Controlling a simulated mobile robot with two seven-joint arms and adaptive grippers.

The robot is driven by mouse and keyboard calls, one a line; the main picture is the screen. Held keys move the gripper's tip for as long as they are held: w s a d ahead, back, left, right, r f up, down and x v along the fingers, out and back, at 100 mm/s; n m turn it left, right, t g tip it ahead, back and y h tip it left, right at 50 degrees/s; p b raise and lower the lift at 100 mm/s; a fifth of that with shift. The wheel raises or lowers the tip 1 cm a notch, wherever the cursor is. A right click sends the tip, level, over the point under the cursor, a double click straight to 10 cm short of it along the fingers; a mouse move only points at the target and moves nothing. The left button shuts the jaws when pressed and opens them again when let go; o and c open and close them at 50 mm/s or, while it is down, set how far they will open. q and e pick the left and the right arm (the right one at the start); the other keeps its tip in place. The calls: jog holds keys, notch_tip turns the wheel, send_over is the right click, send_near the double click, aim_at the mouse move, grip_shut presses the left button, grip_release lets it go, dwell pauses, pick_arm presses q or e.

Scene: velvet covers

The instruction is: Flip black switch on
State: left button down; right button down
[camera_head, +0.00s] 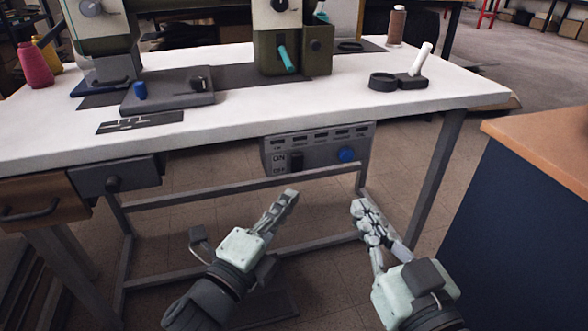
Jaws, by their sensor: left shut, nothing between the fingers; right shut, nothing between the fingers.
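The black switch (296,162) sits on a grey control panel (325,152) under the front edge of the white table, beside a label reading ON above OFF. Its exact tilt is too small to tell. A round blue button (347,155) is on the same panel, to the right of the switch. My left gripper (289,196) is shut and empty, just below the switch in the picture and apart from it. My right gripper (359,207) is shut and empty, below the blue button and farther from the switch.
A sewing machine (290,45) stands on the white table (330,97). Drawers (115,176) hang under the table at the left. Table frame bars (230,187) run below the panel. A blue cabinet with a wooden top (550,135) stands at the right.

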aim_at(294, 170)
pick_arm(q)
jog(key=shift+w+d+r, duration=0.15)
jog(key=shift+w+d, duration=0.05)
jog(key=shift+w, duration=1.2)
jog(key=shift+w+d+r, duration=0.1)
jog(key=shift+w+d, duration=0.1)
jog(key=shift+w, duration=1.25)
jog(key=shift+w+d+r, duration=0.15)
jog(key=shift+w+d, duration=0.05)
jog(key=shift+w, duration=1.2)
pick_arm(e)
jog(key=shift+a+r, duration=0.1)
jog(key=shift+r, duration=0.2)
